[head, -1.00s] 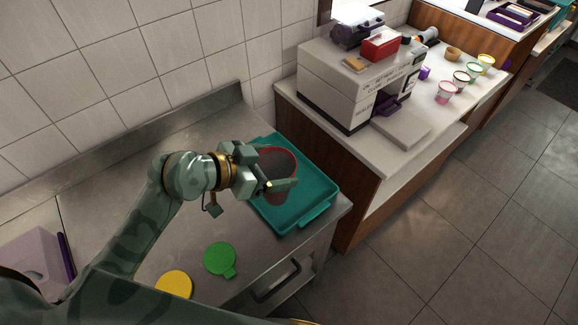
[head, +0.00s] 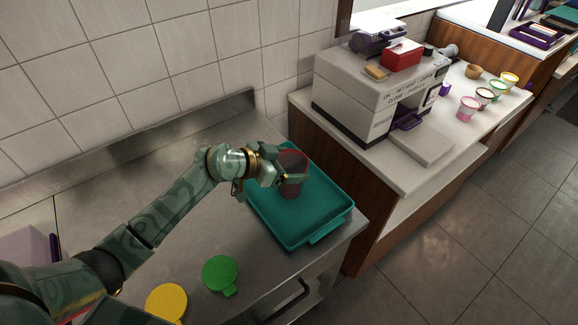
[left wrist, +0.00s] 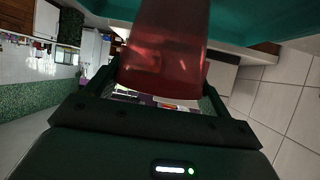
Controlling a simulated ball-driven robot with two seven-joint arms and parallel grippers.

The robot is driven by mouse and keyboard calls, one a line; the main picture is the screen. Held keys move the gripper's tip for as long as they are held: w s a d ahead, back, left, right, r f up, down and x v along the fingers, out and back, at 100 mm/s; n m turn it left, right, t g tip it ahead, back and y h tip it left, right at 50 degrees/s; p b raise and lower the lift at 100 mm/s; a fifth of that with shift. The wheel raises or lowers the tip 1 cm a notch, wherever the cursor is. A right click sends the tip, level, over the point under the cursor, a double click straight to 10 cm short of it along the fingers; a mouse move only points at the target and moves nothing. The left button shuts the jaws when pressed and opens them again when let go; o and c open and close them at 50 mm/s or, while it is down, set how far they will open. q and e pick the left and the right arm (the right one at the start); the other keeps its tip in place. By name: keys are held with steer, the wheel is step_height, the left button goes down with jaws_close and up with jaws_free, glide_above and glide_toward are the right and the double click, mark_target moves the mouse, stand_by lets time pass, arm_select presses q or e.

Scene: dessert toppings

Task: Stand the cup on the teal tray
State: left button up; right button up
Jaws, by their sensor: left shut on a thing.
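The cup (head: 293,186) is a see-through dark red cup with a red rim, roughly upright over the back part of the teal tray (head: 318,222). My left gripper (head: 287,172) is shut on it from the left side. In the left wrist view, the cup (left wrist: 165,50) sits between the two fingers, with the teal tray (left wrist: 265,22) beyond it at the top. I cannot tell whether the cup's base touches the tray. The tray lies on the steel counter and otherwise looks empty. My right gripper is not in view.
A green lid (head: 220,273) and a yellow lid (head: 166,303) lie on the steel counter (head: 150,210) left of the tray. A grey machine (head: 375,95) stands on the white counter at right, with several small tubs (head: 468,108) beyond it. The tiled wall is behind.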

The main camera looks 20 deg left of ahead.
arm_select(q)
steer(key=o, duration=1.1)
steer(key=p+v, duration=0.3)
steer(key=v, duration=0.9)
steer(key=shift+a, duration=0.1)
